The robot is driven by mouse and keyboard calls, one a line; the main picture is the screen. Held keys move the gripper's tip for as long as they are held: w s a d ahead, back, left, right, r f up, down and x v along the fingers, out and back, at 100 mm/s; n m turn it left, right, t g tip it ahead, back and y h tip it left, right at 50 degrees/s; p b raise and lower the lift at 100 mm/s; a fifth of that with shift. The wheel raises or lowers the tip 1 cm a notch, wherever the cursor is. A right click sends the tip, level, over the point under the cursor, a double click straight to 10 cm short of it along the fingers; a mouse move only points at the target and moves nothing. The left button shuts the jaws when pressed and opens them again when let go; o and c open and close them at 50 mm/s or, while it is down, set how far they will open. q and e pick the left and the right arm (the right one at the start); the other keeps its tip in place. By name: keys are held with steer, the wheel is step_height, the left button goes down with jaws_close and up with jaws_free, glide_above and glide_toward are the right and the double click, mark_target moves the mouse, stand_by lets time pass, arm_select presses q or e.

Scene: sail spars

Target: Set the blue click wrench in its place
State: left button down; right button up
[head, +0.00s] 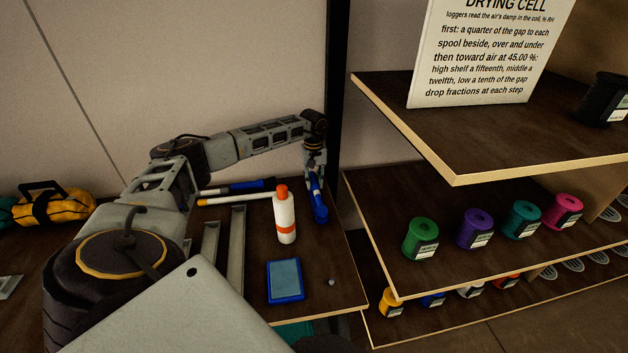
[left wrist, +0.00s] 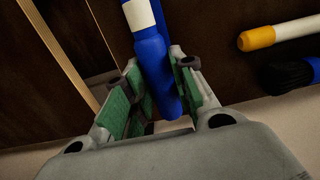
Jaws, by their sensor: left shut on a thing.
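The blue click wrench (head: 319,203) hangs below my left gripper (head: 315,163) at the right side of the dark bench, near the black post. In the left wrist view the wrench (left wrist: 157,62) shows a blue shaft with a white band, lying between the green finger pads of the left gripper (left wrist: 158,72). The gripper is shut on it. Whether the wrench's lower end touches the bench cannot be told. Its place is not clearly marked in these views. My right gripper is not in view.
Shelves with spools (head: 420,240) stand right.

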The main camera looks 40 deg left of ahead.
arm_select(q)
steer(key=c, duration=1.1)
jaws_free()
steer(key=shift+r, duration=0.5)
step_height(320, 180, up, 11)
steer(key=shift+w+a, duration=0.15)
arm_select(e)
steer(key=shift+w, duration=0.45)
arm_select(q)
steer(key=shift+r, duration=0.1)
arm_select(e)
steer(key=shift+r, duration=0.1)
arm_select(q)
step_height(320, 180, up, 9)
steer(key=p, duration=0.9)
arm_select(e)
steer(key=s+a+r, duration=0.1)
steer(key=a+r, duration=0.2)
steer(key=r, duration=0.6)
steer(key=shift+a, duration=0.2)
